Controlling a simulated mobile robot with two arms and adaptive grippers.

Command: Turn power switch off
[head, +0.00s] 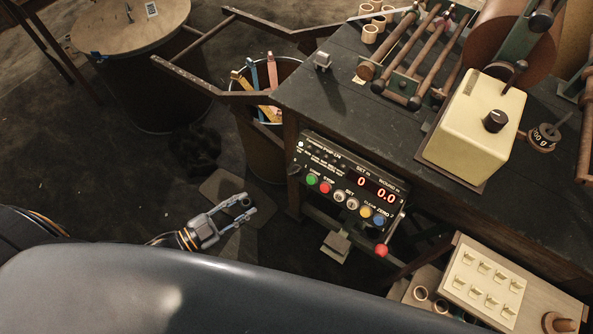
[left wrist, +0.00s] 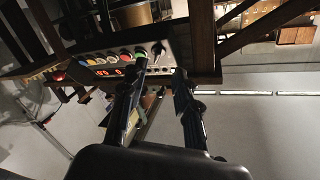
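The control panel (head: 345,190) hangs under the front edge of the dark workbench. Its red displays (head: 375,190) are lit and read 0 and 0.0. A small black knob (head: 294,170) sits at the panel's left end, beside the green button (head: 311,181); it looks like the power switch. In the left wrist view the panel (left wrist: 120,62) appears upside down, with the black knob (left wrist: 158,49) beyond and between the fingertips. My left gripper (head: 247,205) is open and empty, left of the panel and apart from it. My right gripper is not in view.
A cream box with a black knob (head: 468,125) and wooden rollers (head: 425,60) stand on the workbench (head: 330,95). A bin with colored strips (head: 285,72) is behind my left gripper. A red-knobbed lever (head: 382,250) projects at the panel's right.

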